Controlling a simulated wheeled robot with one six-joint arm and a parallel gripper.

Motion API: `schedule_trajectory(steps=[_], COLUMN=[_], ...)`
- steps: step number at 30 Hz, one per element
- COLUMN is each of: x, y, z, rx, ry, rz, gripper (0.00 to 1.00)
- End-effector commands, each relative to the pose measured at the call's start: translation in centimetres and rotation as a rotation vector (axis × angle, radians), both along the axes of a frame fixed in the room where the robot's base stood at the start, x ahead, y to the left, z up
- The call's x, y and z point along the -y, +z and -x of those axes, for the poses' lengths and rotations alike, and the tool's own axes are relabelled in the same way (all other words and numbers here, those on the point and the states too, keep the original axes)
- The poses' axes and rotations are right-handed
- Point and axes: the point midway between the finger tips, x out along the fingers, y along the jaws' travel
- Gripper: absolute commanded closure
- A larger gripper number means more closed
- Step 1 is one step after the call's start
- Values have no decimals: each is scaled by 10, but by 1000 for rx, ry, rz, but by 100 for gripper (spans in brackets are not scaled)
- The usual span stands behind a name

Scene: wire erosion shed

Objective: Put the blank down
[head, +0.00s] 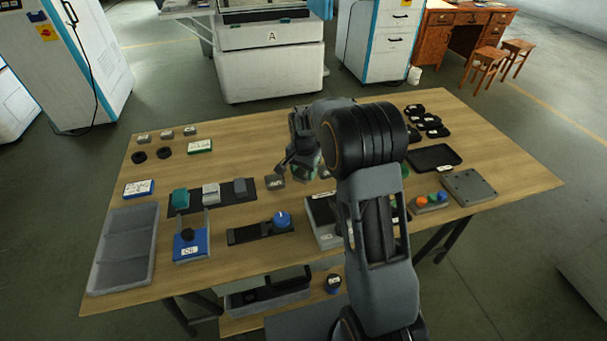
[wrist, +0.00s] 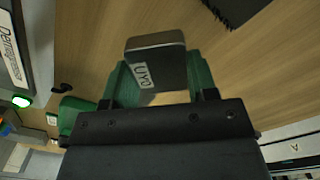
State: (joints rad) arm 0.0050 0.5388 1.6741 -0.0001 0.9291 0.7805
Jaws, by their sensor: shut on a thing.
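The blank is a small dark grey block (wrist: 158,55) with a white label that seems to read "UYO". In the wrist view it sits between the two green fingers of my gripper (wrist: 160,78), which is shut on it. In the head view the blank (head: 275,182) shows just left of my gripper (head: 287,174), over the middle of the wooden table (head: 330,130). Wood shows beyond the blank in the wrist view. I cannot tell whether its underside touches the table. My arm hides part of the table behind and right of the gripper.
Left stand a grey divided tray (head: 125,245) and a dark holder with several blocks (head: 225,197). A blue-knobbed fixture (head: 262,228) is in front. A device labelled as a demagnetiser (wrist: 12,60) is left in the wrist view. A black tray (head: 434,158) and grey plate (head: 468,188) lie right.

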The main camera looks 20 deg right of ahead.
Motion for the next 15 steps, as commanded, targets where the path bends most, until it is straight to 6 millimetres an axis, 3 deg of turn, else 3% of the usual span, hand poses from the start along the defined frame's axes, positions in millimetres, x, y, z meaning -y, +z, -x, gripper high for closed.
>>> schedule_trajectory(steps=[3,15], x=[0,0], y=[-13,-18], z=[0,0], rx=[0,1], ry=[0,0], rz=[0,0], gripper=[87,87])
